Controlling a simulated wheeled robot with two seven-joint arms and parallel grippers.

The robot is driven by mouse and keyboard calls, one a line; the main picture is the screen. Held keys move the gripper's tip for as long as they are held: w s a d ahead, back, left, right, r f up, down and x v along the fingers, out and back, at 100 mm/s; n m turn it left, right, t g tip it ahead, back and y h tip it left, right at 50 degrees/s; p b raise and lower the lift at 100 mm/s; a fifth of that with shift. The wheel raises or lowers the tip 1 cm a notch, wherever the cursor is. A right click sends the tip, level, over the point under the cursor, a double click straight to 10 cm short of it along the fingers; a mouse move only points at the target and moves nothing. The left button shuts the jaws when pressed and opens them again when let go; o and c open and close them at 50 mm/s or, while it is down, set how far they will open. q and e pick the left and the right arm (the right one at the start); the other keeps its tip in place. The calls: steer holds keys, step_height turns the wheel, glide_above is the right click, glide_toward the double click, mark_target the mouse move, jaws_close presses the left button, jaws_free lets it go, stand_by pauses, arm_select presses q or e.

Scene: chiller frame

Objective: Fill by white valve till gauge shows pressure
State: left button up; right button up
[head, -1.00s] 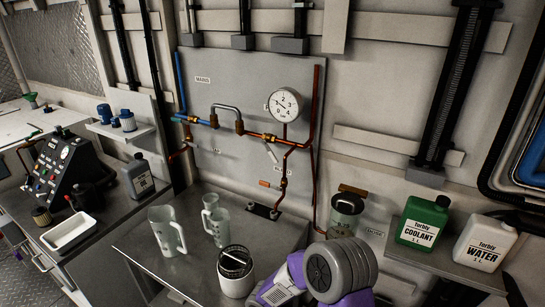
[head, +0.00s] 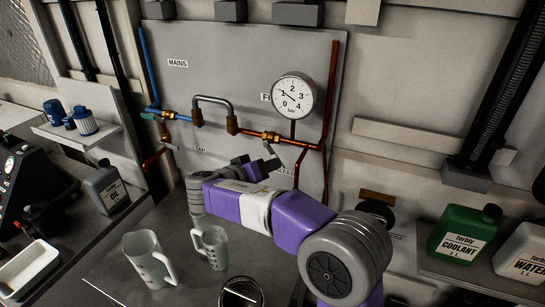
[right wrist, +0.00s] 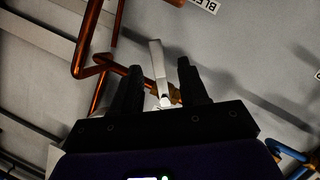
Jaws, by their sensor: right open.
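The pressure gauge (head: 294,94) hangs on the grey panel, marked 0 to 4; its thin needle is too small to read surely. Below it, a brass valve (head: 271,136) sits on the copper pipe. Its white lever (right wrist: 157,60) shows in the right wrist view between the two fingers of my right gripper (right wrist: 161,82). These fingers are open, one on each side of the lever, with gaps visible. In the head view my right gripper (head: 262,162) is just below the valve, and my purple arm hides the lower pipework. My left gripper is out of view.
A U-shaped hose (head: 212,102) and blue mains pipe (head: 148,62) lie left on the panel. Two jugs (head: 150,259) (head: 211,246) stand on the bench below. Green coolant (head: 463,234) and white water (head: 523,250) containers stand at right.

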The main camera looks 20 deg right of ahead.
steer(key=x, duration=0.5)
steer(key=shift+s+d+f, duration=0.1)
steer(key=shift+d+f, duration=0.05)
steer(key=shift+d, duration=0.3)
steer(key=shift+c, duration=0.4)
jaws_close()
